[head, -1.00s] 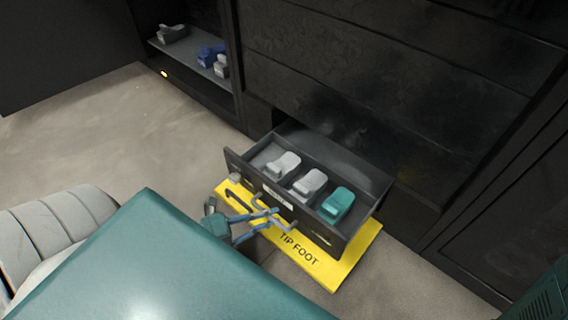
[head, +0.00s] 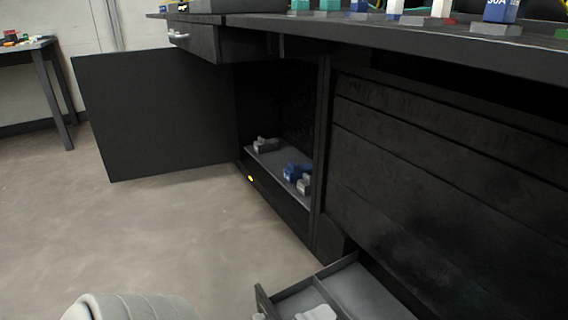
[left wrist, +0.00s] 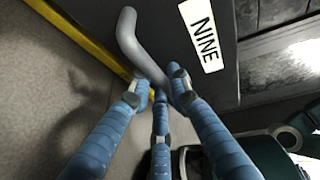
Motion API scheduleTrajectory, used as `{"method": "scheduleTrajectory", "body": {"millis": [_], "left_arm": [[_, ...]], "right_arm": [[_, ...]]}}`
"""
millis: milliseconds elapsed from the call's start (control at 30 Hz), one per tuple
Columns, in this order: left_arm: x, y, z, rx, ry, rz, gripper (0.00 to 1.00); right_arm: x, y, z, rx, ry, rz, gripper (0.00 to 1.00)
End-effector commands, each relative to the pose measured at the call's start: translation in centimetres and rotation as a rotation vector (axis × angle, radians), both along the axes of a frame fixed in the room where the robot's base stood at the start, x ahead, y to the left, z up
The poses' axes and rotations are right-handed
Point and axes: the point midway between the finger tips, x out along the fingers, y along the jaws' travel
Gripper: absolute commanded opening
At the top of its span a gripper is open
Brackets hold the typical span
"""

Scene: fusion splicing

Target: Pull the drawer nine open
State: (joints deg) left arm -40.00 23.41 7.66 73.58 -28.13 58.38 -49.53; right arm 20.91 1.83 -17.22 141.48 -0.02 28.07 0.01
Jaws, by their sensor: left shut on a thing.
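Drawer nine (left wrist: 215,85) shows in the left wrist view as a dark front with a white NINE label (left wrist: 202,35). Its grey bent handle (left wrist: 128,35) runs down between my left gripper's blue fingertips (left wrist: 160,92), and the gripper is shut on it. In the head view an open drawer (head: 352,285) sticks out from the bottom of the dark cabinet at the lower edge, with a pale item (head: 318,313) inside. Its front is mostly cut off there, and my left gripper is out of that view. My right gripper is in neither current view.
An open cabinet door (head: 155,115) stands left of a compartment whose shelf (head: 265,160) holds dark, blue and grey items. Closed drawer fronts (head: 450,170) lie above the open drawer. A yellow strip (left wrist: 75,35) borders the floor. Floor at left is clear.

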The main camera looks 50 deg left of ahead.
Motion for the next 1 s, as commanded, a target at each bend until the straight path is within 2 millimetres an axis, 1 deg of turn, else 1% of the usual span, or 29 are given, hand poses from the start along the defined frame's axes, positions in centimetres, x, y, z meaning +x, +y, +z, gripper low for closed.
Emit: {"method": "scheduleTrajectory", "body": {"millis": [133,167,200,467,567,667,1000], "left_arm": [[0.1,0.1,0.0,-0.001,0.0,0.002,0.0],[0.1,0.1,0.0,-0.001,0.0,0.002,0.24],[0.1,0.1,0.0,-0.001,0.0,0.002,0.27],[0.0,0.1,0.0,0.0,0.0,0.001,0.27],[-0.4,0.3,0.1,0.0,0.001,0.001,0.27],[-1.5,1.0,0.2,0.001,0.003,0.002,0.27],[-7.5,4.6,1.5,0.001,0.004,0.002,0.27]], "right_arm": [[0.0,0.0,0.0,0.0,0.0,0.0,0.37],[0.0,0.0,0.0,0.0,0.0,0.0,0.37],[0.0,0.0,0.0,0.0,0.0,0.0,0.37],[0.0,0.0,0.1,0.0,-0.003,-0.001,0.37],[0.0,0.0,0.1,0.001,-0.003,-0.001,0.37],[0.0,0.0,0.1,0.001,-0.003,-0.001,0.37],[0.0,0.0,0.1,0.001,-0.002,0.0,0.37]]}}
